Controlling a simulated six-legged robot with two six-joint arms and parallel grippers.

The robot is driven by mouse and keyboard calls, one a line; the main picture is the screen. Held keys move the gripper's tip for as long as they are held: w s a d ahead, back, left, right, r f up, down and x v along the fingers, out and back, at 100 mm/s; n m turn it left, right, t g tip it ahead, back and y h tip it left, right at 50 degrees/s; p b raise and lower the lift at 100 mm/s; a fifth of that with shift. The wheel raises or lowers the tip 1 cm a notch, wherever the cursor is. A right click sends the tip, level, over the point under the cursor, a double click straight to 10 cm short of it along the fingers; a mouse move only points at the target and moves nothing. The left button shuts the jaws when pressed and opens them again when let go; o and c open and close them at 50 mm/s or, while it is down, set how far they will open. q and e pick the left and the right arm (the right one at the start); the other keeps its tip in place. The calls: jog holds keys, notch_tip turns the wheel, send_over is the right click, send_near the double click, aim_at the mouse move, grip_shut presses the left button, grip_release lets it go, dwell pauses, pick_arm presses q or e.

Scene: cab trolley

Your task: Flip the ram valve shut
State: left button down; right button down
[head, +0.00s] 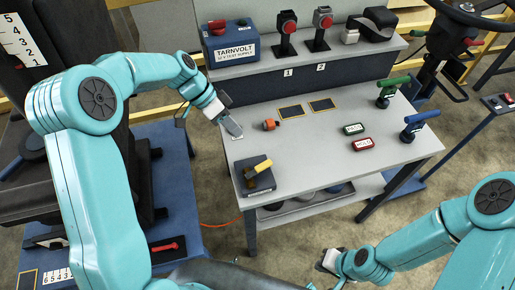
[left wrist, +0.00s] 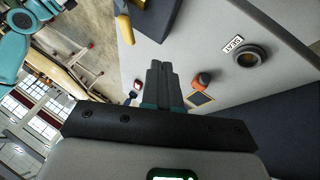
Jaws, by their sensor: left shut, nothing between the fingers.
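A dark block with a yellow lever (head: 262,168) sits at the front left of the grey bench; it looks like a valve, but I read no ram valve label. The yellow lever (left wrist: 124,28) also shows at the top of the left wrist view. My left gripper (head: 232,128) is shut and empty over the bench's left edge, behind and apart from the lever. Its closed fingers (left wrist: 160,82) show in the left wrist view. My right gripper (head: 328,262) is low in front of the bench, away from the lever; its finger opening is unclear.
An orange knob (head: 270,125) stands right of my left gripper. Green (head: 354,129) and red (head: 362,144) boxes lie mid-bench; green (head: 393,84) and blue (head: 420,118) handles stand at right. A blue TARNVOLT box (head: 229,44) is on the back shelf. A red lever (head: 166,246) is at lower left.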

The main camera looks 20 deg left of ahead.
aim_at(259, 169)
pick_arm(q)
jog(key=p+x, duration=0.1)
jog(key=x, duration=0.6)
jog(key=shift+s+d, duration=0.1)
jog(key=shift+s, duration=0.1)
jog(key=shift+s+d+r+p, duration=0.15)
jog(key=shift+s+d+p, duration=0.4)
jog(key=shift+s+d, duration=0.7)
jog(key=shift+w+d+f, duration=0.1)
jog(key=shift+w+f, duration=0.1)
jog(key=shift+s, duration=0.15)
